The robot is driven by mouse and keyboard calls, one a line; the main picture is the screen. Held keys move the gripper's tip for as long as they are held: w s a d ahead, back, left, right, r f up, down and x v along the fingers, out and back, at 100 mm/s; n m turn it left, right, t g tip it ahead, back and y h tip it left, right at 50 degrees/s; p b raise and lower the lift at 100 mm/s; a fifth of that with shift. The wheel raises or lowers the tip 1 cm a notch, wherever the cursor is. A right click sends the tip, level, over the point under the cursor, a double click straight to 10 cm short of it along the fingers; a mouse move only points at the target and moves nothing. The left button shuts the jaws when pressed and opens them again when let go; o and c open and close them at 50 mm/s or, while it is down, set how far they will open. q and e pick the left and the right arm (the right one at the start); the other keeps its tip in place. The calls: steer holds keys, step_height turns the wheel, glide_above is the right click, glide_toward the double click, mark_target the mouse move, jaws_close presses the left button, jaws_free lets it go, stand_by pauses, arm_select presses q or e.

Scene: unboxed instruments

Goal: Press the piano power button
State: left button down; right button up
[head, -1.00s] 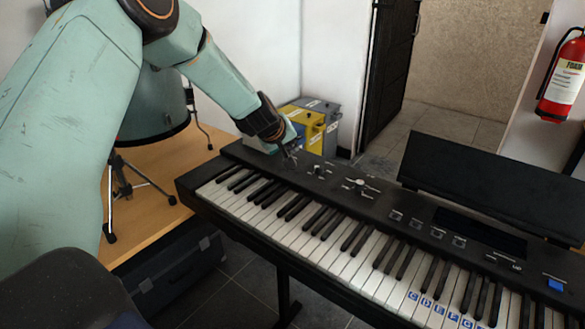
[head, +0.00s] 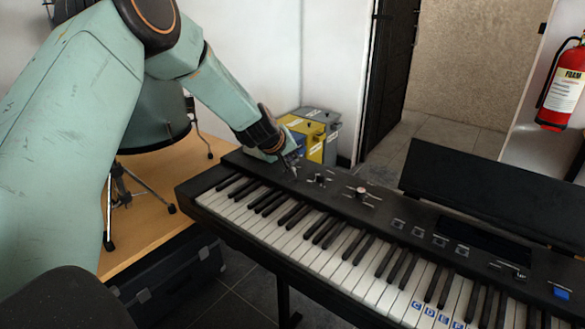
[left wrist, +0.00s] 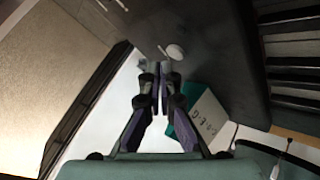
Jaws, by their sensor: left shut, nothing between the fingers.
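The black piano (head: 235,158) runs from the left middle to the lower right of the head view, with its control panel behind the keys. My left gripper (head: 291,168) is shut and empty, its tips low over the panel's left end. In the left wrist view its fingertips (left wrist: 155,75) are together, close to a pale round control (left wrist: 175,52) on the dark panel. I cannot tell whether they touch it. No label I can read marks the power button. A blue button (head: 561,293) sits at the panel's right. My right gripper is not in view.
Knobs (head: 320,178) stand right of the gripper on the panel. A black music rest (head: 490,190) rises behind the piano's right part. Yellow and grey bins (head: 318,138) stand behind the piano. A drum (head: 155,110) on legs stands at the left.

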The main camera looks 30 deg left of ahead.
arm_select(q)
steer(key=shift+a+f, duration=0.1)
stand_by(0.4)
steer(key=shift+f+b, duration=0.45)
steer(key=shift+f, duration=0.15)
stand_by(0.4)
steer(key=shift+r+p, duration=0.5)
steer(key=shift+r, duration=0.15)
